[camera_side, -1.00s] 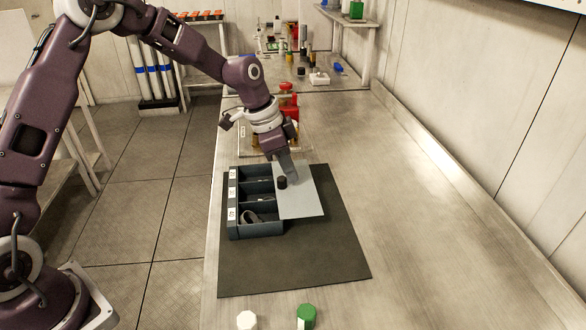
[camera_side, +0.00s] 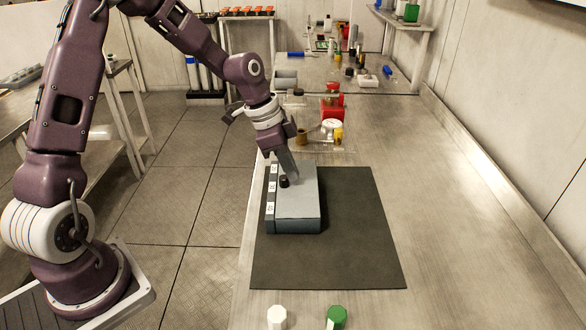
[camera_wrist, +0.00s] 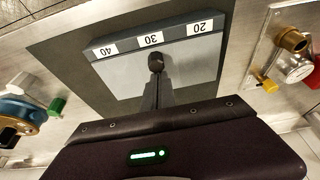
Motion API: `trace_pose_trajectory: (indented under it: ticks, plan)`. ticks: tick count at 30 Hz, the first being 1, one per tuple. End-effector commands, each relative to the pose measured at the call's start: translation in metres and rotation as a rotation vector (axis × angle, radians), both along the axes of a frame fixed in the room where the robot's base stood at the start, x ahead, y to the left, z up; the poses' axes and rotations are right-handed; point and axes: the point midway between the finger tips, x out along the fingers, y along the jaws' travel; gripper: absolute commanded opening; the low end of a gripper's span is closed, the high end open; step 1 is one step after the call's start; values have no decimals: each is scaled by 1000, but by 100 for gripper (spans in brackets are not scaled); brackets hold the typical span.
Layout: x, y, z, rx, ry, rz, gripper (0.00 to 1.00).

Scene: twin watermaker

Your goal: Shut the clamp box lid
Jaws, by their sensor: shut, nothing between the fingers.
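The clamp box (camera_side: 295,227) is a dark blue-grey box on a dark mat. Its light grey lid (camera_side: 298,205) lies flat over the compartments, whose insides are hidden. The lid also shows in the wrist view (camera_wrist: 195,70), beside a strip labelled 40, 30 and 20. A black knob (camera_side: 284,182) stands on the lid near the label strip; it shows in the wrist view (camera_wrist: 156,62) too. My gripper (camera_side: 291,177) is shut and empty, its fingertips low over the lid right by the knob. Whether the fingers touch the lid or knob is unclear.
The dark mat (camera_side: 360,230) has free room right of the box. Behind the box stand a red fitting (camera_side: 333,109) and a gauge with brass parts. A white cap (camera_side: 277,316) and a green cap (camera_side: 337,316) are at the near edge.

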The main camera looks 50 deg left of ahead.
Motion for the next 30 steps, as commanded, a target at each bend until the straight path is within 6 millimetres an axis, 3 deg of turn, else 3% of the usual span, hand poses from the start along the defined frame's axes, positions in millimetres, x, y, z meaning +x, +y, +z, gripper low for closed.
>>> trace_pose_trajectory:
  ticks: [2,6,15,21,23,25,30]
  plan:
    - [1,-2,-3,2,13,-3,0]
    - [26,-28,-2,2,3,-7,0]
    - [10,-8,76,3,-4,2,0]
    - [0,-7,97,11,1,7,0]
    - [-13,-11,106,41,4,34,0]
    - [-43,-18,123,95,3,101,0]
    - [-149,-26,163,156,-59,399,0]
